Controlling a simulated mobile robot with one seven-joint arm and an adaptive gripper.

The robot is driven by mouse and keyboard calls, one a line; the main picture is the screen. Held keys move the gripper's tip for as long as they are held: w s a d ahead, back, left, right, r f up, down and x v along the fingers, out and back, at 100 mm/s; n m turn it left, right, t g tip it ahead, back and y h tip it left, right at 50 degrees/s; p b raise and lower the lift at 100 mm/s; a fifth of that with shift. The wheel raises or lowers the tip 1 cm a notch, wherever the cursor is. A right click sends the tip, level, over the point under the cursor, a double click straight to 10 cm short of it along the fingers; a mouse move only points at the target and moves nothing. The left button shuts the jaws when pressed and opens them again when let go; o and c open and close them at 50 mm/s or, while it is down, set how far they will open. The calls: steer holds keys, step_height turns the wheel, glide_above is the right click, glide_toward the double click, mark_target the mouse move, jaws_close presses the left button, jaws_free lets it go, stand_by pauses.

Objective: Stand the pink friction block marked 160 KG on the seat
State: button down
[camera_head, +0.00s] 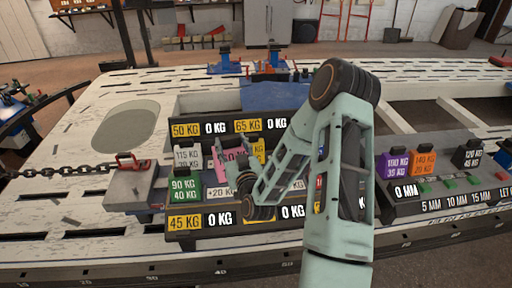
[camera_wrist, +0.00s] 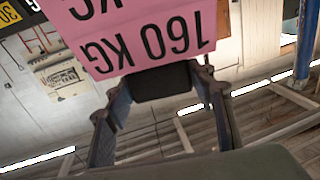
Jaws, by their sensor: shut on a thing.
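The pink friction block (camera_head: 232,146) is above the middle of the weight rack, partly hidden by my gripper (camera_head: 241,168). In the wrist view the block (camera_wrist: 140,30) fills the top, its "160 KG" marking upside down. My gripper (camera_wrist: 163,82) is shut on it, with the two finger linkages either side below. Whether the block's underside touches anything is hidden. No part is labelled as the seat; I cannot tell which surface it is.
A grey sled (camera_head: 133,185) with a red handle and chain stands left. Purple (camera_head: 393,165), orange (camera_head: 424,162) and black (camera_head: 467,155) blocks stand right.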

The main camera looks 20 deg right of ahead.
steer(key=w+d+f+m+h+b, duration=0.1)
steer(key=w+d+f+b, duration=0.25)
steer(key=d+b, duration=0.25)
steer(key=w+d+f+m+h+b, duration=0.1)
steer(key=w+d+f+h+b, duration=0.1)
steer(key=w+d+b, duration=0.4)
step_height(320, 180, down, 17)
steer(key=s+b, duration=0.1)
steer(key=b, duration=0.9)
steer(key=shift+s+d+r+g, duration=0.2)
steer(key=shift+g, duration=0.1)
steer(key=c, duration=1)
jaws_free()
steer(key=shift+o, duration=0.9)
steer(key=v, duration=1.2)
